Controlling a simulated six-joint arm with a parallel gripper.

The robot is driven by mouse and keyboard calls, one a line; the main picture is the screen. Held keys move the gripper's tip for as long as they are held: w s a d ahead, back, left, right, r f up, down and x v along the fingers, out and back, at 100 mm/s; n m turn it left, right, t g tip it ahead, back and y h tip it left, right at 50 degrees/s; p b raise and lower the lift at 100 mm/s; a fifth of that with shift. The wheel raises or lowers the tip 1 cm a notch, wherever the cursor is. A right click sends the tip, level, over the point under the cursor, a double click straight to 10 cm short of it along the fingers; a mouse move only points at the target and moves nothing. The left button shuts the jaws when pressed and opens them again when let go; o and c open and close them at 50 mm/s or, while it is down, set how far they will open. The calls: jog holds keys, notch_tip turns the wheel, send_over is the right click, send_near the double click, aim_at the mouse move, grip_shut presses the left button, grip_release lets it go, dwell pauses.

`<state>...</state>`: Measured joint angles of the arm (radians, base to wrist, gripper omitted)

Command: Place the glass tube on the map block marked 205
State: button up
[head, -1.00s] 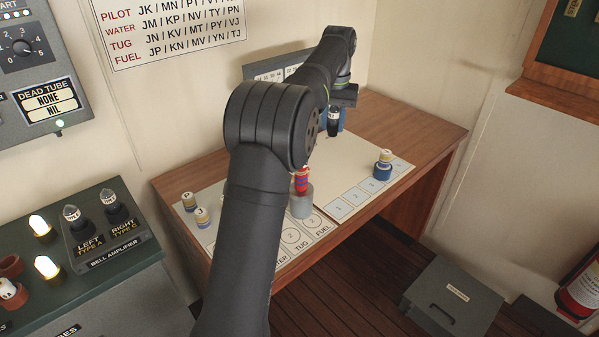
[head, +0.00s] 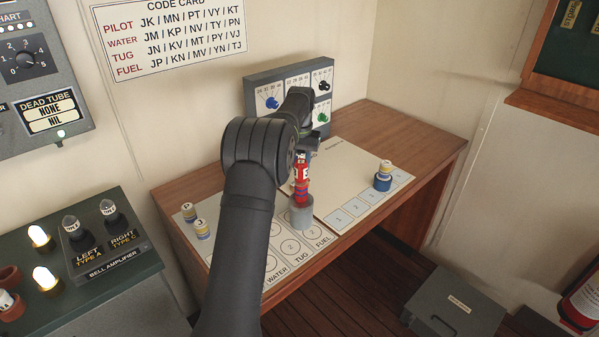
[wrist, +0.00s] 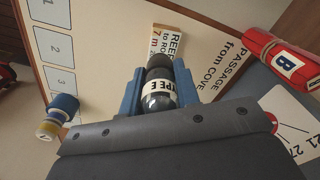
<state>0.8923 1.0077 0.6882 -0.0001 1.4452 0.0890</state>
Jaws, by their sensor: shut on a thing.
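My gripper (wrist: 157,88) is shut on the glass tube (wrist: 158,97), which has a dark end and a white label reading "TYPE E". Its blue jaws lie on either side of the tube. I cannot make out a block marked 205 in either view.
The red piece (head: 301,188) stands on a grey cylinder (head: 302,214) close to the tube. A blue and yellow stack (head: 383,176) stands near numbered boxes at right. Two yellow and blue stacks (head: 202,228) stand at left. A knob panel (head: 268,94) stands at the back.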

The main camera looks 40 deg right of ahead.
jog(key=shift+w+f, duration=0.25)
jog(key=shift+f, duration=1.9)
jog(key=shift+f, duration=0.15)
jog(key=o, duration=1)
jog(key=shift+c, duration=0.2)
notch_tip(320, 180, up, 12)
jog(key=shift+r, duration=0.15)
